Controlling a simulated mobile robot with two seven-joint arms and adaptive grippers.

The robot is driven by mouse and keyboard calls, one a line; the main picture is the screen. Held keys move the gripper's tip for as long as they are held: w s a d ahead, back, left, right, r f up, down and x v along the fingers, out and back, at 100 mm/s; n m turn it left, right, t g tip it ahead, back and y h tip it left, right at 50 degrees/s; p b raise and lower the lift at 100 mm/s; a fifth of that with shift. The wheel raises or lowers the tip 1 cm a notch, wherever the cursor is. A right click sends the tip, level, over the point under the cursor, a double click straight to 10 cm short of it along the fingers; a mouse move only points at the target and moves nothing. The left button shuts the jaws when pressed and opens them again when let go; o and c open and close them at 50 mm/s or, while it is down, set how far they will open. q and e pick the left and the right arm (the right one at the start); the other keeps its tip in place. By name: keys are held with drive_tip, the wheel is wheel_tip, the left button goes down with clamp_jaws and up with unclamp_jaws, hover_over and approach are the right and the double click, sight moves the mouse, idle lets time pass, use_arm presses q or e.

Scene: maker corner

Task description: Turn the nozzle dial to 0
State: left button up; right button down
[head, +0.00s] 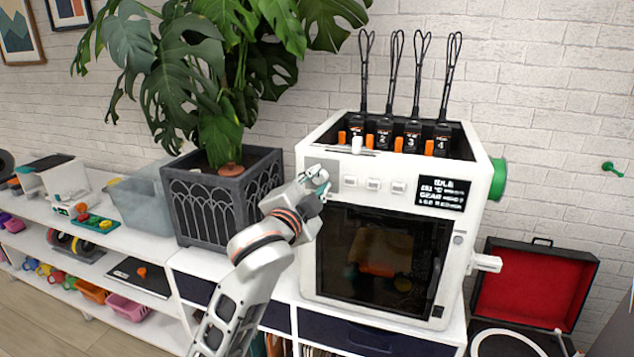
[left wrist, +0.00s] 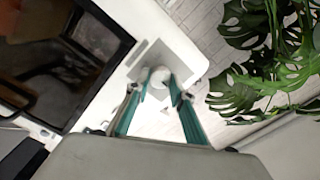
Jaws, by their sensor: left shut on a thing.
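The white 3D printer (head: 470,205) stands on the white bench with a dark glass door in front. A pale round dial (left wrist: 160,77) sits on a grey square plate at the upper left of its front. My left gripper (head: 318,185) is at that plate, shut on the dial, with one teal finger on each side of it in the left wrist view (left wrist: 160,92). In the head view the gripper hides most of the dial, and no dial marking is readable. The black display (head: 441,192) shows IDLE and smaller, hard-to-read lines. My right gripper is not in view.
Several white buttons (head: 373,184) sit right of the dial. A plant in a dark planter (head: 225,195) stands close to the printer's left. A clear bin (head: 140,210) is further left. An open red-lined case (head: 535,285) is at the right.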

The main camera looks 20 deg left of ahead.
use_arm(q)
drive_tip(key=o, duration=1.1)
drive_tip(key=s, duration=1.2)
drive_tip(key=shift+a, duration=0.2)
